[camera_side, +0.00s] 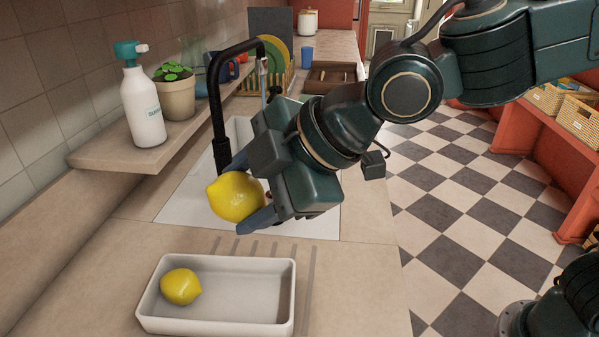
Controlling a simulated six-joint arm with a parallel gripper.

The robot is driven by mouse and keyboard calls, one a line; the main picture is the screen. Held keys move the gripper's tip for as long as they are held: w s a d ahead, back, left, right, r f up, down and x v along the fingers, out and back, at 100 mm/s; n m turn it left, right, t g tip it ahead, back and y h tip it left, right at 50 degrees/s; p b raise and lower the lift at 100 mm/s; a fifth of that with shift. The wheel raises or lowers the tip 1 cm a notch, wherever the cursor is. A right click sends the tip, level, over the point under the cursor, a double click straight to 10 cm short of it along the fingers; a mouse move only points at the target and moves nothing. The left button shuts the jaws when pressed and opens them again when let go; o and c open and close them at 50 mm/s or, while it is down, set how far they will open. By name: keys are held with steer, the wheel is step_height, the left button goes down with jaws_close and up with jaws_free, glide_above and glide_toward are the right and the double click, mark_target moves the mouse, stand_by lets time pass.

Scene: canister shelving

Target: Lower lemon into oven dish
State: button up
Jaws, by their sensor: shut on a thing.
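A yellow lemon (234,196) is held between the blue-grey fingers of my gripper (246,197). My gripper is shut on it and holds it in the air, above and behind the white oven dish (286,294). The lemon is apart from the dish. A second yellow lemon (181,287) lies inside the dish at its left end. The right part of the dish floor is bare. The far side of the held lemon is hidden.
A black tap (217,105) rises behind my gripper at the sink. A soap bottle (143,106) and a potted plant (176,92) stand on the ledge at left. A dish rack (277,77) is farther back. Counter to the dish's right (355,290) is clear.

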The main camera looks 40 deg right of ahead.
step_height(320, 180, down, 10)
stand_by(1.0)
steer(key=shift+w, duration=0.15)
steer(key=shift+w+d, duration=0.3)
steer(key=shift+w, duration=0.35)
steer(key=shift+f, duration=0.2)
stand_by(0.6)
steer(key=shift+f, duration=1.55)
steer(key=shift+f, duration=1.75)
stand_by(1.6)
